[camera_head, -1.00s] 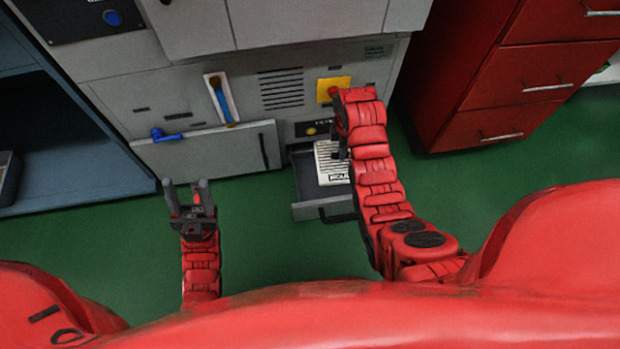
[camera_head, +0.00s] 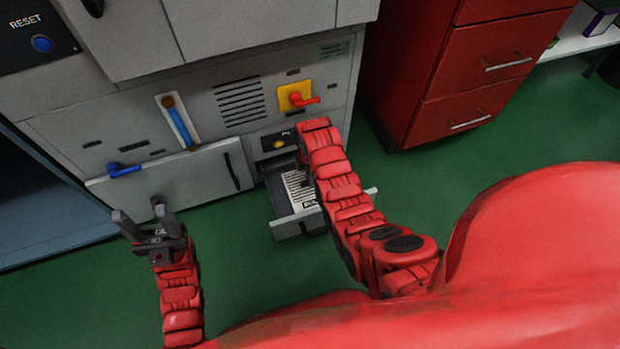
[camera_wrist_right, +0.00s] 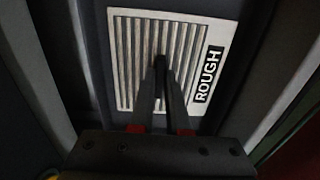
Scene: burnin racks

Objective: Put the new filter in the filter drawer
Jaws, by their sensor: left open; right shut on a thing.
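The filter drawer (camera_head: 286,229) is pulled out low on the grey cabinet. A pale ridged filter (camera_head: 297,187) with a black label lies in it, partly hidden by my right arm. In the right wrist view the filter (camera_wrist_right: 128,60) reads "ROUGH" and sits between the dark drawer walls (camera_wrist_right: 262,60). My right gripper (camera_wrist_right: 160,65) is over the middle of the filter, its fingers close together and shut on it; the exact grip point is hard to see. My left gripper (camera_head: 138,212) is open and empty, left of the drawer, in front of the cabinet.
A closed panel with a blue latch (camera_head: 124,170) is left of the drawer. A red handle on a yellow plate (camera_head: 298,97) is above it. A red drawer cabinet (camera_head: 465,85) stands to the right. The green floor (camera_head: 240,265) is clear between my arms.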

